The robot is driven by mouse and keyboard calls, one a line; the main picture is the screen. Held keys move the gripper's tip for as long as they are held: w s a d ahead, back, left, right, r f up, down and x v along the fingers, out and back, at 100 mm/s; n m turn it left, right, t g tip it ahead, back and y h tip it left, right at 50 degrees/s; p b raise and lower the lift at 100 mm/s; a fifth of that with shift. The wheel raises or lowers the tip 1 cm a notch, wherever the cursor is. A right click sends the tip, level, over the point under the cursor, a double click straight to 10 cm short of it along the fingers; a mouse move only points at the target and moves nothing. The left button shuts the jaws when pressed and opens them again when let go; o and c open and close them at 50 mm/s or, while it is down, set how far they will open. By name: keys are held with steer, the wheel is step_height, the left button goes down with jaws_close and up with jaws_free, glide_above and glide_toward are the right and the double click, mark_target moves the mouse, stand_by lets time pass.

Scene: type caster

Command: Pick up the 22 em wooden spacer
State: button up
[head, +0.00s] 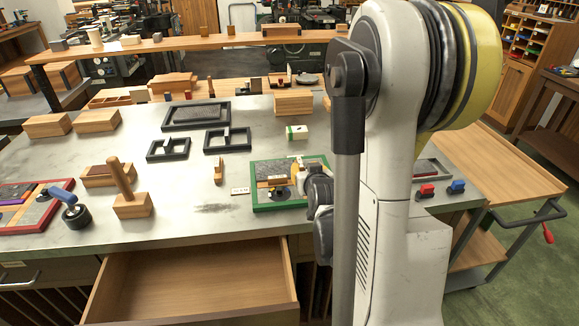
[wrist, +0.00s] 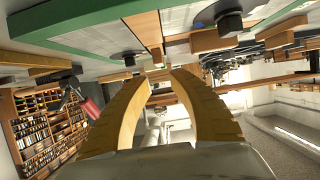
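The 22 em wooden spacer cannot be told for certain among the wooden pieces. A green-framed tray (head: 262,165) lies on the right part of the worktop, with dark and wooden pieces in it. My gripper (head: 303,182) is low at this tray's right side, partly hidden by my arm. In the wrist view the tray's green edge (wrist: 90,38) runs along the top, and a wooden strip (wrist: 145,27) lies beside it. The two yellowish fingers of my gripper (wrist: 159,74) curve together with a narrow gap at the tips. A small tan piece shows at that gap; whether it is gripped is unclear.
An open, empty drawer (head: 190,290) juts from the worktop's front. A wooden block with a post (head: 132,205), dark frames (head: 196,116) and a red-framed tray (head: 50,208) lie left. A wooden cart (head: 500,165) stands right.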

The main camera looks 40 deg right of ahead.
mark_target(300, 160)
steer(key=b+x, duration=0.3)
steer(key=x, duration=0.5)
steer(key=shift+w+d+f, duration=0.1)
steer(key=shift+w+f, duration=0.1)
steer(key=shift+r, duration=0.1)
jaws_close()
